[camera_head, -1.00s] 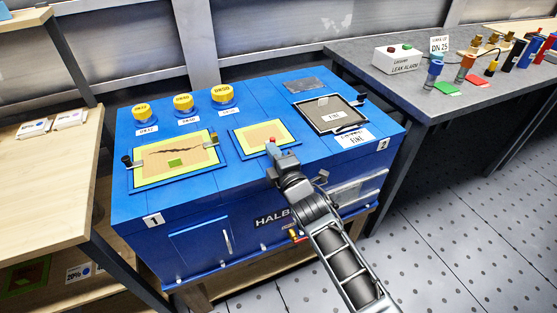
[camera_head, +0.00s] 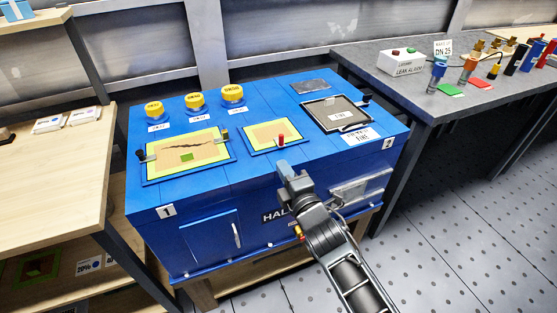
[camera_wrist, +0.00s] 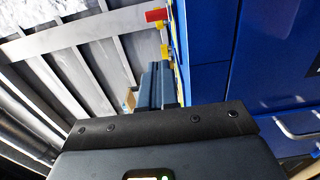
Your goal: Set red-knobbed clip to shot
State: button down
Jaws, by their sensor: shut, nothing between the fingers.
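The red-knobbed clip (camera_head: 281,140) stands upright at the front right edge of the small middle frame (camera_head: 262,146), which has a yellow-green border and tan inside, on top of the blue cabinet (camera_head: 240,175). My gripper (camera_head: 285,168) is shut and empty, in front of the cabinet's top front edge, apart from the clip and nearer the camera. In the wrist view, my gripper's fingers (camera_wrist: 155,85) point along the cabinet's blue side. A red piece (camera_wrist: 156,14) shows past them; I cannot tell if it is the same knob.
A larger cracked panel (camera_head: 190,168) with a black-knobbed clip (camera_head: 139,156) lies to the left. A dark-framed tray (camera_head: 335,125) lies to the right. Several yellow caps (camera_head: 195,101) stand behind. A grey bench (camera_head: 410,105) with fittings is at right; a wooden table (camera_head: 50,170) at left.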

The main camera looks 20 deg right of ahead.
jog(key=shift+s, duration=2.4)
jog(key=s+f+m+g, duration=0.15)
jog(key=s+m, duration=0.65)
jog(key=s, duration=1.5)
jog(key=s+r+m+g, duration=0.1)
jog(key=s+r+m, duration=0.4)
jog(key=s, duration=0.5)
jog(key=s+r+m, duration=0.5)
jog(key=s+r, duration=0.1)
jog(key=s, duration=0.3)
jog(key=shift+s+g, duration=0.35)
jog(key=shift+a+r, duration=0.1)
